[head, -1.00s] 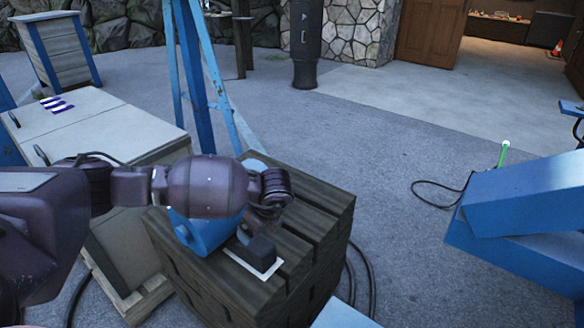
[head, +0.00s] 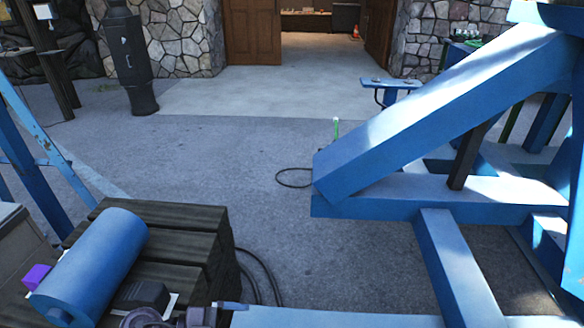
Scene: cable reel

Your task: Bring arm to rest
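Only a small dark purple piece of my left arm shows, at the bottom edge of the head view, in front of the wooden crate (head: 185,222). No fingers of my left gripper can be seen. My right arm and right gripper are not in view. A blue cylinder (head: 92,262) lies on its side on the crate, apart from the visible piece of arm. A small black object (head: 143,295) sits beside the cylinder on a white patch. A small purple block (head: 36,276) shows at the cylinder's left.
A large blue beam frame (head: 440,115) fills the right side. A blue trestle (head: 35,165) stands at the left. Black cable (head: 262,275) lies on the floor by the crate, with another loop (head: 292,177) near the frame. The middle floor is clear toward the doorway.

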